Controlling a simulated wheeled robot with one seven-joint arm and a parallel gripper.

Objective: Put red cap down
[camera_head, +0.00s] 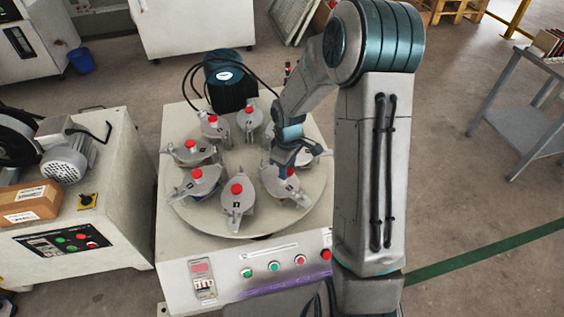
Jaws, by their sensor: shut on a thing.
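A round turntable (254,211) carries several grey clamped jars, each with a red cap or knob on top. My gripper (286,164) points down at its right side, over the jar (273,184) at the front right. It is shut on a red cap (290,172), which shows just below the fingers. The fingers hide part of this cap, and I cannot tell whether it touches the jar. Other red caps show on the front jar (237,188), the left front jar (197,173) and the back jar (249,109).
A dark motor (230,85) stands behind the turntable. The machine's front panel (262,268) has coloured buttons. A second machine (95,240) with a cardboard box (29,203) stands at left. A grey table (525,105) is at right, with free floor before it.

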